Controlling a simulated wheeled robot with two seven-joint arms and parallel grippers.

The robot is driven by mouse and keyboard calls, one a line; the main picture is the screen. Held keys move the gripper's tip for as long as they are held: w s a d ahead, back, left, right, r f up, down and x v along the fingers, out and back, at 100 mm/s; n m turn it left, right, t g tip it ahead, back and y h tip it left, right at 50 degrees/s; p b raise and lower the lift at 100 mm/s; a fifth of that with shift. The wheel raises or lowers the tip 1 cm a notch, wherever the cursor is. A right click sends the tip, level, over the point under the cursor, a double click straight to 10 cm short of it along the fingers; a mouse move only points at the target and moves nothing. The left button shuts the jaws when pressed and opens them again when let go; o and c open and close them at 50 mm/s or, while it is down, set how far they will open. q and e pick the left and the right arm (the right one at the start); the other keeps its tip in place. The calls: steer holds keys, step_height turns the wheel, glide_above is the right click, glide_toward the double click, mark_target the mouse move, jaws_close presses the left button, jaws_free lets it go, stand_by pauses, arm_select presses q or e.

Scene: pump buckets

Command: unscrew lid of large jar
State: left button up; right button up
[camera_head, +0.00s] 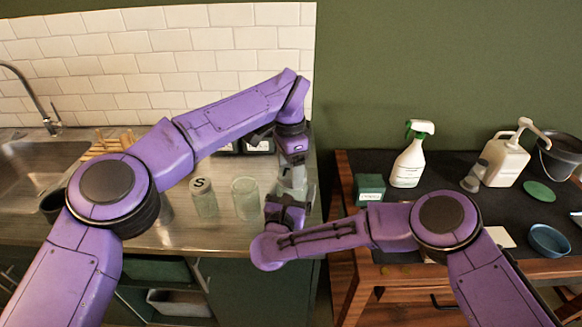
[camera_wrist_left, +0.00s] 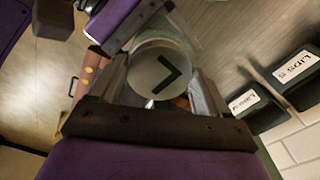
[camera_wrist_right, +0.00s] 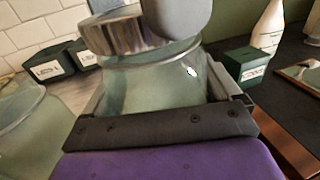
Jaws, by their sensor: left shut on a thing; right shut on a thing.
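The large jar (camera_head: 291,186) is clear greenish glass and stands upright near the counter's right end, between my two grippers. Its round lid (camera_wrist_left: 160,72) bears a dark L in the left wrist view. My left gripper (camera_head: 292,160) comes from above and is shut on the lid. My right gripper (camera_head: 287,200) is shut on the jar body, whose glass (camera_wrist_right: 150,85) fills the middle of the right wrist view. The lid's metallic side (camera_wrist_right: 122,32) shows at the jar mouth. A left finger covers part of it, so I cannot tell how it sits on the rim.
On the counter, a jar with an S lid (camera_head: 203,200) and an open glass jar (camera_head: 245,198) stand left of the large jar. Dark lid bins (camera_wrist_left: 296,75) stand behind. The right table holds a green box (camera_head: 369,188), a spray bottle (camera_head: 408,162) and a pump canister (camera_head: 505,162).

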arm_select(q)
steer(key=shift+w+a+r, duration=0.15)
steer(key=shift+w+a, duration=0.05)
steer(key=shift+a, duration=0.05)
arm_select(e)
steer(key=shift+d, duration=0.25)
arm_select(q)
steer(key=shift+r, duration=0.6)
arm_select(e)
steer(key=shift+f, duration=0.1)
arm_select(q)
steer(key=shift+s+d+r, duration=0.1)
steer(key=shift+r, duration=0.3)
arm_select(e)
steer(key=shift+a, duration=0.1)
arm_select(q)
steer(key=shift+s+d+r, duration=0.1)
steer(key=shift+r, duration=1.9)
arm_select(e)
steer(key=o, duration=1.8)
steer(key=shift+a, duration=0.1)
